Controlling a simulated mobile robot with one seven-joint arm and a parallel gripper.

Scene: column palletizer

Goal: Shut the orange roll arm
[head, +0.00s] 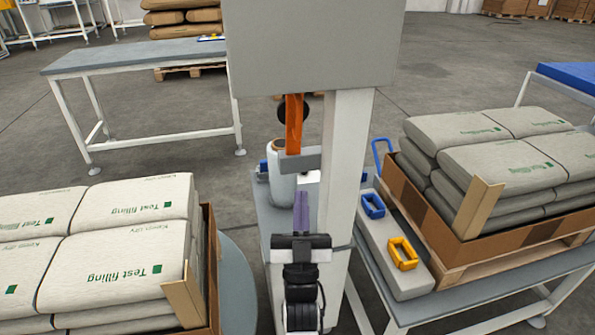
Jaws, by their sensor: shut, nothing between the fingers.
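The orange roll arm (294,122) hangs upright below a large grey box, in front of a dark round part. Its lower end meets a grey block (301,160), and its top is hidden behind the box. A white roll (281,187) with a brown core stands just below and behind the block. My gripper (301,197) has purple fingers, is shut and empty, and points away from me below the grey block. It appears apart from the orange roll arm. I cannot tell how far the roll arm is swung.
The grey box (310,45) and white column (345,150) stand close around the roll arm. Sacks on pallets flank it left (125,225) and right (500,165). A bench at right holds blue (373,206) and yellow (403,253) frames.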

